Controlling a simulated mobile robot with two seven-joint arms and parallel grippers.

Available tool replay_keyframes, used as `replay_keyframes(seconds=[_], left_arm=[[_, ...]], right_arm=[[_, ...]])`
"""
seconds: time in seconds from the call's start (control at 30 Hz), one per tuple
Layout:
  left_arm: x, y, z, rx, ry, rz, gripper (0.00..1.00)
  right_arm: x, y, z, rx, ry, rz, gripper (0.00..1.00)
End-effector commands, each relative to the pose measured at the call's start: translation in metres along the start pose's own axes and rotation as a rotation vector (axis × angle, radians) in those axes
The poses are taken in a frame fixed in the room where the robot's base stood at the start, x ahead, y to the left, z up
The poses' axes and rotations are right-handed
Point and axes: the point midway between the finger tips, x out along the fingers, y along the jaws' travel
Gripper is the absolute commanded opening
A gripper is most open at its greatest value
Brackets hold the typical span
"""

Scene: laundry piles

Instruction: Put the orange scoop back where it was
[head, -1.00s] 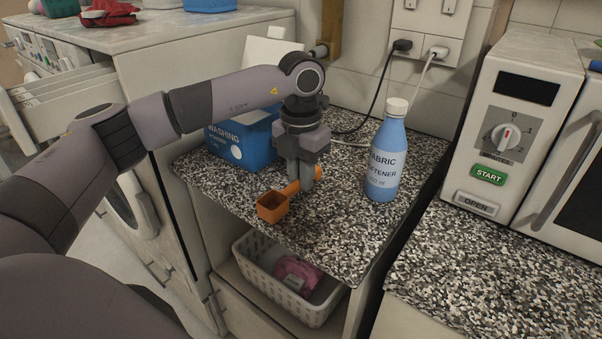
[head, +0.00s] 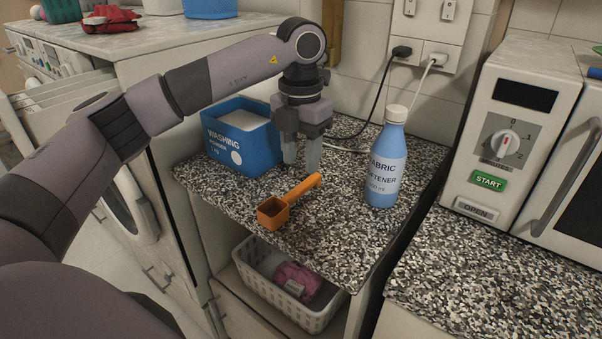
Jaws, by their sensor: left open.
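The orange scoop (head: 287,202) lies on the speckled counter (head: 335,235), its cup toward the front left and its handle toward the back right. My left gripper (head: 302,163) is open and empty, pointing down just above and behind the scoop's handle, apart from it. The blue washing powder box (head: 243,143) stands open at the back left of the counter, with white powder showing inside. My right gripper is not in view.
A blue fabric softener bottle (head: 386,160) stands upright to the right of my gripper. A white basket (head: 288,292) with a pink cloth sits on the shelf below. A microwave (head: 515,125) stands at the right. The counter's front part is clear.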

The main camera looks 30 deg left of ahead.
Motion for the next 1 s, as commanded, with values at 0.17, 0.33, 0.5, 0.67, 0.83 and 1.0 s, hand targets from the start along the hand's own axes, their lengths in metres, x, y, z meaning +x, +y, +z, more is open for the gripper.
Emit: replay_keyframes(seconds=[0.17,0.33,0.5,0.67,0.83,1.0], left_arm=[[-0.037,-0.001,0.000,0.001,-0.001,-0.001,0.43],[-0.056,-0.001,0.000,0.002,0.000,0.000,0.43],[-0.061,0.000,0.000,0.002,0.001,0.000,0.43],[-0.061,0.000,0.000,0.002,0.001,0.000,0.43],[-0.061,0.000,0.000,0.001,0.001,0.000,0.43],[-0.061,0.000,0.000,0.001,0.001,0.000,0.43]], right_arm=[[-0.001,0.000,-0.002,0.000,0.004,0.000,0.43],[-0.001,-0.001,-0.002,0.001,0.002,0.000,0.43],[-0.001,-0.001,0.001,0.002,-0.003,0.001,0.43],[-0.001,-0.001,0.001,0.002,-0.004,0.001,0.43],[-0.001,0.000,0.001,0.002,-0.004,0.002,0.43],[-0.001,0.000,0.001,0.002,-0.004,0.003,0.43]])
